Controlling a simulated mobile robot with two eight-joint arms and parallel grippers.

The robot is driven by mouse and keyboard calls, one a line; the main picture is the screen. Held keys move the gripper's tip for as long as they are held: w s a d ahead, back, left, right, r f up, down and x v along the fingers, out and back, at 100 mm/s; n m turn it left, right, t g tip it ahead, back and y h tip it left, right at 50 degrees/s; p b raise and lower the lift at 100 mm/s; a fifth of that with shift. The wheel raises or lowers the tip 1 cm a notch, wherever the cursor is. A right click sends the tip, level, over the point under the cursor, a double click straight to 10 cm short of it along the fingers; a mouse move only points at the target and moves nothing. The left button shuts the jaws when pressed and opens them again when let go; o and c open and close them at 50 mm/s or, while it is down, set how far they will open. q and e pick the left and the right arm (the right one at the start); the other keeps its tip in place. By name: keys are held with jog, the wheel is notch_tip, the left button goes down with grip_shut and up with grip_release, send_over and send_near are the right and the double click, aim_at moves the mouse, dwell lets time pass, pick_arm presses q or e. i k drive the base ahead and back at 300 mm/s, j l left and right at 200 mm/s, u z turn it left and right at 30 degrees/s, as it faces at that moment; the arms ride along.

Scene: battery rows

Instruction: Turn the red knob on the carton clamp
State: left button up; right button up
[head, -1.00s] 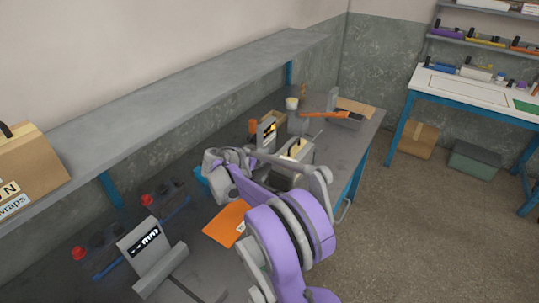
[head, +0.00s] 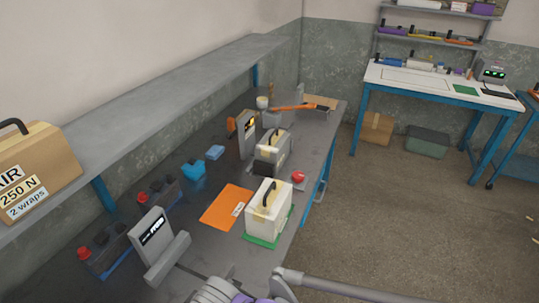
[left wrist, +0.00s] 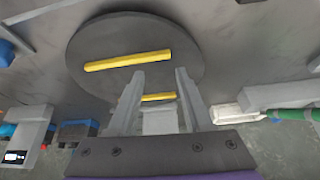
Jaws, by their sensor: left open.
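A small round red knob (head: 298,177) shows in the head view near the bench's front edge. It is beside a grey-and-white block with a dark handle (head: 272,152); I cannot tell whether they are joined or which part is the carton clamp. My left gripper (left wrist: 157,76) is open and empty in the left wrist view. Its two fingers point toward a dark round disc (left wrist: 205,55) with yellow bars; I cannot tell whether they touch it. In the head view only parts of my arm show at the bottom edge, below and apart from the red knob. My right gripper is not in view.
A cream box (head: 268,212) on a green base stands before the knob. An orange sheet (head: 225,207), a grey display stand (head: 152,240) and dark batteries with red caps (head: 105,250) occupy the bench. A grey shelf (head: 150,110) overhangs the back.

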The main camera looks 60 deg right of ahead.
aim_at(298, 177)
jog(key=k+l+z, duration=0.3)
jog(key=k, duration=0.2)
jog(key=z, duration=1.5)
jog(key=l+u, duration=0.15)
jog(key=l, duration=0.35)
jog(key=k+l+u, duration=0.15)
jog(key=l, duration=0.35)
jog(key=l+u, duration=0.15)
jog(key=l, duration=0.3)
jog(key=k, duration=0.05)
